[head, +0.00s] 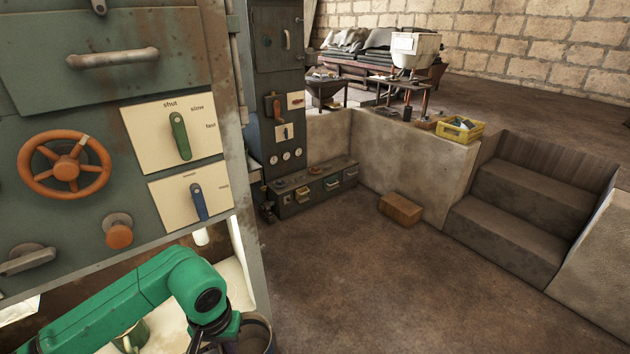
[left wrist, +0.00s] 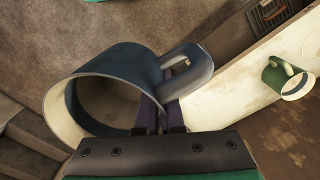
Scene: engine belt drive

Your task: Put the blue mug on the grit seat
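The blue mug (left wrist: 100,95) is dark blue outside with a pale inside. It fills much of the left wrist view, its open mouth facing the lower left of the picture. My left gripper (left wrist: 160,112) is shut on it where the handle meets the wall. In the head view the mug (head: 257,336) shows partly at the bottom edge, beside my left gripper (head: 215,335) at the end of the green arm. I cannot make out which surface is the grit seat. My right gripper is not in view.
A green mug (left wrist: 284,78) stands on a pale shelf (left wrist: 225,90). A tall panel with an orange wheel (head: 65,165) and levers stands close on the left. A wooden block (head: 400,209) lies by the low wall. Steps (head: 520,220) rise at right; the floor between is clear.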

